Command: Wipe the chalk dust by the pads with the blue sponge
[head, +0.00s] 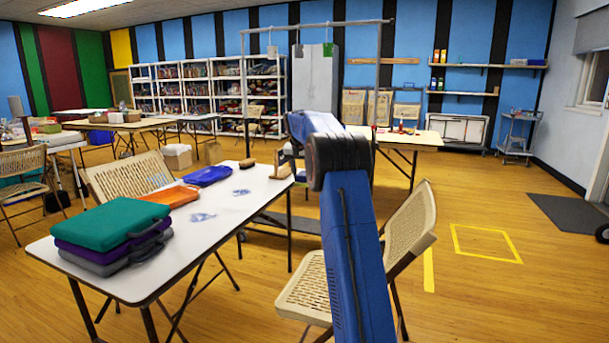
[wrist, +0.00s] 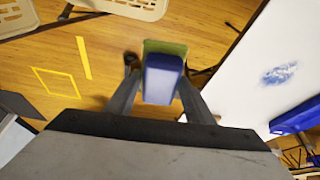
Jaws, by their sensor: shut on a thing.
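My gripper (wrist: 158,72) is shut on the blue sponge (wrist: 163,86), which has a green face, in the wrist view. The sponge is over the floor beside the white table (wrist: 255,45), apart from its top. In the head view my arm hides the gripper and sponge. Two bluish chalk dust smudges lie on the white table (head: 140,282): one smudge (head: 203,217) near the orange flat item (head: 170,194), another smudge (head: 241,192) near the blue flat item (head: 207,176). One smudge shows in the wrist view (wrist: 279,74). I cannot tell which items are the pads.
A stack of teal, purple and grey cases (head: 112,226) stands at the table's near left. A brush-like wooden item (head: 282,165) is at the far right corner. Folding chairs (head: 411,222) stand right of and behind the table. Open floor (head: 500,295) lies at the right.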

